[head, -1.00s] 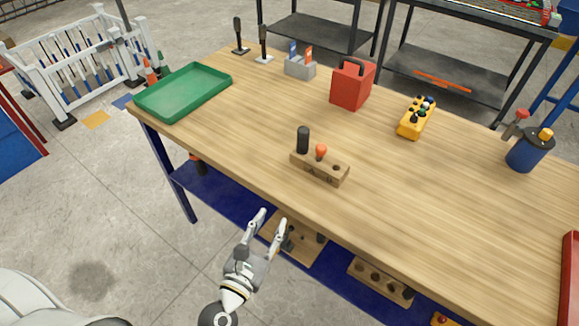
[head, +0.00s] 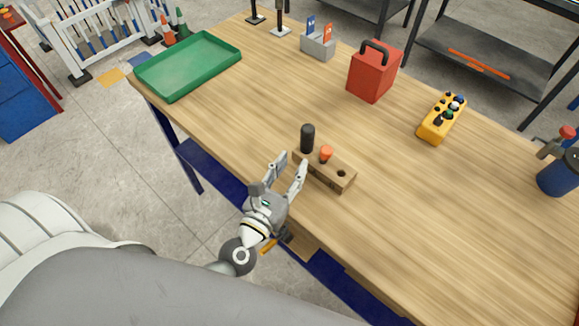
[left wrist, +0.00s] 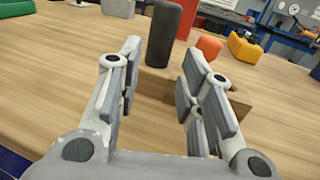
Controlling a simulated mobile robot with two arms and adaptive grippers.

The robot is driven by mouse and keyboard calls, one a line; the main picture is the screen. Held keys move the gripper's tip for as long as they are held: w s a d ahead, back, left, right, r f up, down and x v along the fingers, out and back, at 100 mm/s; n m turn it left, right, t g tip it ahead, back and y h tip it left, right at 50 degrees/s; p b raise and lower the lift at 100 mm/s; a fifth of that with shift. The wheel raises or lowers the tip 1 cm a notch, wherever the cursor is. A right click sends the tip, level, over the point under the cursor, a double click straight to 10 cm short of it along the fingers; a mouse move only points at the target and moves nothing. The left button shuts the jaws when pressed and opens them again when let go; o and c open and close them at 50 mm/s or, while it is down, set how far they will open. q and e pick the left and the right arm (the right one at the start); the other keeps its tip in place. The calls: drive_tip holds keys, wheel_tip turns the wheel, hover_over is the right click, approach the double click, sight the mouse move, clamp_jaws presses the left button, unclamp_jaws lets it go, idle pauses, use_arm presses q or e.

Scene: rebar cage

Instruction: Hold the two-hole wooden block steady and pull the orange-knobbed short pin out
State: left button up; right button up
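The wooden block (head: 338,178) lies near the table's front edge. A tall black pin (head: 307,138) stands upright at its left end. The short pin with the orange knob (head: 326,153) stands in its middle, and an empty-looking hole shows at its right end. My left gripper (head: 289,167) is open and empty, just in front of the block's left end. In the left wrist view the black pin (left wrist: 163,34) shows beyond the open fingers, and the orange knob (left wrist: 209,46) is to its right. The right finger hides much of the block (left wrist: 236,110). My right gripper is not in view.
A green tray (head: 152,92), a red box with a handle (head: 372,78) and a yellow box with several knobs (head: 441,120) stand farther back on the table. A blue container (head: 560,174) is at the right. The wood around the block is clear.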

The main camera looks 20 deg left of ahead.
sight(304, 146)
use_arm(q)
drive_tip(key=w, duration=0.1)
drive_tip(key=w+p, duration=0.1)
drive_tip(key=w, duration=0.2)
drive_tip(key=shift+w+d+r, duration=0.1)
drive_tip(key=shift+w+d, duration=0.15)
drive_tip(key=shift+w, duration=0.15)
drive_tip(key=w+p, duration=0.1)
drive_tip(key=w, duration=0.2)
drive_tip(key=shift+w+d, duration=0.1)
drive_tip(key=shift+d, duration=0.05)
drive_tip(key=shift+w, duration=0.5)
drive_tip(key=shift+f, duration=0.2)
use_arm(e)
drive_tip(key=r, duration=0.2)
drive_tip(key=shift+s+a+r, duration=0.1)
drive_tip(key=shift+s+r, duration=0.15)
drive_tip(key=shift+r, duration=0.05)
drive_tip(key=shift+s, duration=0.1)
use_arm(q)
drive_tip(key=shift+c, duration=0.4)
clamp_jaws()
use_arm(e)
drive_tip(key=shift+s, duration=0.4)
